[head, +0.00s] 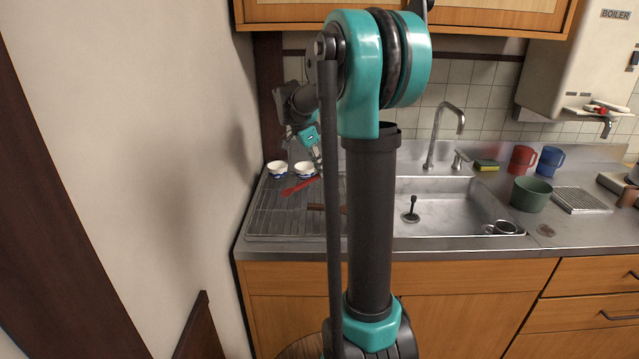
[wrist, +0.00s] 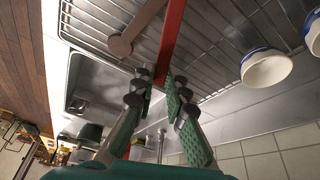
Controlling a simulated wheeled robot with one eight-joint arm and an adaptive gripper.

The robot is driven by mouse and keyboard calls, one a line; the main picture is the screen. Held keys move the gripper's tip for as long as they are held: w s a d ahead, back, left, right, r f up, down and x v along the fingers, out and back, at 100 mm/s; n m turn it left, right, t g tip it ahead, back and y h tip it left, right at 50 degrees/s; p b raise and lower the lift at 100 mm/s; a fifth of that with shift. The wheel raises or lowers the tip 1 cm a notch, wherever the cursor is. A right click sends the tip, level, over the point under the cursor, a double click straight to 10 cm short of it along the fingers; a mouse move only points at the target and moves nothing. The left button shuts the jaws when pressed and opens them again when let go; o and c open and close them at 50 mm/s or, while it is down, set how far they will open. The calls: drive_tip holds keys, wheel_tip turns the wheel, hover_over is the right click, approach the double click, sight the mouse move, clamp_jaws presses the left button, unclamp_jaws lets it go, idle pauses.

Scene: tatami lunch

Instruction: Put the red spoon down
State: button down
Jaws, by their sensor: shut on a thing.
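The red spoon (head: 299,186) is at the left end of the counter, over the ribbed metal draining area (head: 268,212) beside the sink. My gripper (head: 316,165) reaches down to it from behind my arm, which partly covers that spot. In the wrist view, my gripper (wrist: 160,88) is shut on the handle of the red spoon (wrist: 173,40), which runs up the picture from between the two fingers. Its far end is out of that view. I cannot tell whether the spoon touches the rack's wires.
A brown wooden utensil (wrist: 122,43) lies close beside the red spoon. Two small white-and-blue bowls (head: 277,169) (head: 305,169) stand behind the spoon, by the wall. The sink (head: 455,200) is to the right. A green pot (head: 531,194) and mugs (head: 523,160) stand beyond it.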

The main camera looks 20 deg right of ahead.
sight(318, 178)
drive_tip(key=shift+f, duration=2.75)
drive_tip(key=c, duration=1.5)
unclamp_jaws()
drive_tip(key=shift+c, duration=0.2)
drive_tip(key=v, duration=1.2)
